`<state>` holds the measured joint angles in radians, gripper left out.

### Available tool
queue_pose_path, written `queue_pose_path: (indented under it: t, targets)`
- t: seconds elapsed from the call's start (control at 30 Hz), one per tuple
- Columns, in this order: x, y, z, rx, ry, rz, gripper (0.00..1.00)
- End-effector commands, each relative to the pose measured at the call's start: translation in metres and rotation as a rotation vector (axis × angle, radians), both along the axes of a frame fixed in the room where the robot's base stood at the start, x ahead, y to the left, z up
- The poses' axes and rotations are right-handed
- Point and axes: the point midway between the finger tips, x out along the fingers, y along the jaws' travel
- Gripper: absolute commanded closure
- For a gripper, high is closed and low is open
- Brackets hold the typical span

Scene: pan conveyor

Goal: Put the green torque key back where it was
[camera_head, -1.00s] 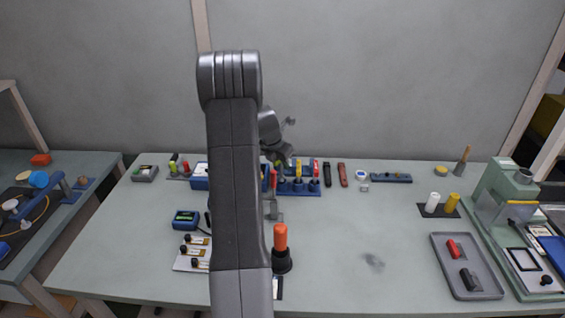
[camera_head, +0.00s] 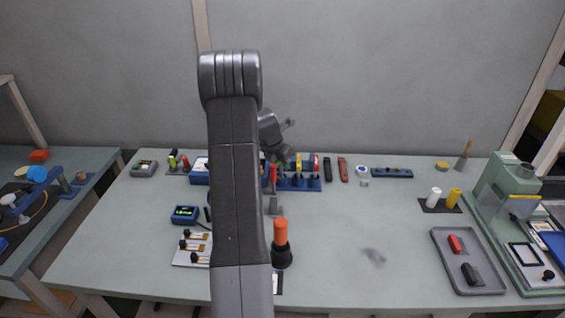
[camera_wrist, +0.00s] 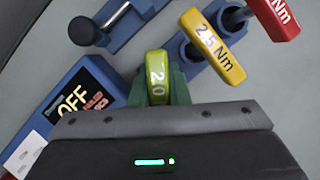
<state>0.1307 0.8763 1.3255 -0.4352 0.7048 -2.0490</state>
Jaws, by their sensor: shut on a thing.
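The green torque key (camera_wrist: 157,72), marked 2.0, is between the dark green fingers of my gripper (camera_wrist: 160,88) in the wrist view. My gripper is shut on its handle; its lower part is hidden. In the head view, my gripper (camera_head: 279,153) is over the left end of the blue key rack (camera_head: 301,186), and my arm hides much of that area. The yellow key (camera_wrist: 214,47), marked 2.5 Nm, and the red key (camera_wrist: 275,14) stand right of the green key. I cannot tell whether the green key touches the rack.
A blue box with an OFF display (camera_wrist: 80,100) is close left of my gripper. A blue holder (camera_wrist: 120,22) lies beyond it. An orange-handled tool (camera_head: 281,238) stands near my arm. A grey tray (camera_head: 468,262) is at right. The table's middle right is mostly clear.

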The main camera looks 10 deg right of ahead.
Motion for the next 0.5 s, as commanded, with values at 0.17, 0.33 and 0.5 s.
queue_pose_path:
  t: [0.17,0.33,0.5]
  targets:
    - [0.000,0.000,-0.005,-0.001,-0.001,0.000,1.00]
    - [0.000,0.000,-0.009,0.000,-0.001,0.000,1.00]
    - [0.000,0.000,-0.013,0.000,-0.002,-0.001,1.00]
